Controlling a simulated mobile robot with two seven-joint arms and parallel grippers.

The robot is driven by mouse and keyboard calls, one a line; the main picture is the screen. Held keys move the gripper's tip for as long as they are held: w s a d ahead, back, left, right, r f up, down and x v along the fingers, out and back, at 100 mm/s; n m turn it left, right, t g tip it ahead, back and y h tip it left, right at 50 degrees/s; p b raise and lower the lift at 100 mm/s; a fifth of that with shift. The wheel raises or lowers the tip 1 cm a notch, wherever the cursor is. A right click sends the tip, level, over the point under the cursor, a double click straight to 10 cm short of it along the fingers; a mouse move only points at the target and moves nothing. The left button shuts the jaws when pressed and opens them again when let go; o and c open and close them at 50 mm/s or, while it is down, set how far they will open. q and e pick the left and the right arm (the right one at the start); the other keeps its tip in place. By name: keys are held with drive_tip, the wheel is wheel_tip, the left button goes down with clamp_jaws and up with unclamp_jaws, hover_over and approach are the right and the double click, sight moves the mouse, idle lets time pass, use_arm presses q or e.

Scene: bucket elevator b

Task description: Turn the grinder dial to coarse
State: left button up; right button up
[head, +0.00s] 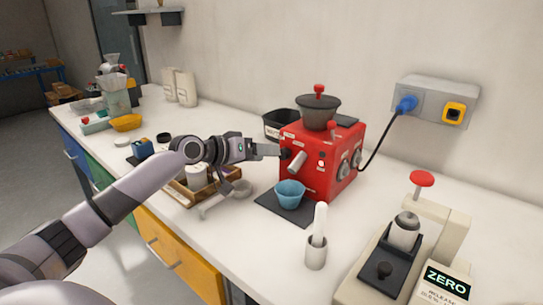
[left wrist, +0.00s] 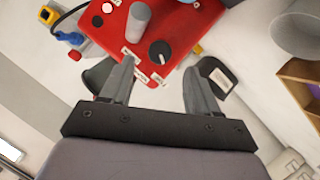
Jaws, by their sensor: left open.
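The red grinder (head: 310,165) stands on the white counter with a dark hopper on top. In the left wrist view, the grinder's red face (left wrist: 183,25) shows a round black dial (left wrist: 160,51) with a white pointer mark and small white labels around it. My left gripper (head: 281,151) is at the left part of the grinder's front in the head view and largely hides the dial there. In the left wrist view, my left gripper (left wrist: 160,72) is open, with its fingers on either side of the dial's line. I cannot tell whether they touch the grinder. My right gripper is not in view.
A grey spout (head: 297,162) juts out beside the dial, above a blue cup (head: 290,193) on a dark mat. A wooden tray (head: 180,192) lies under my left arm. A cable runs to the wall socket (head: 436,100).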

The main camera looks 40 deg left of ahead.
use_arm(q)
drive_tip(key=shift+v, duration=1.05)
drive_tip(key=shift+s, duration=0.1)
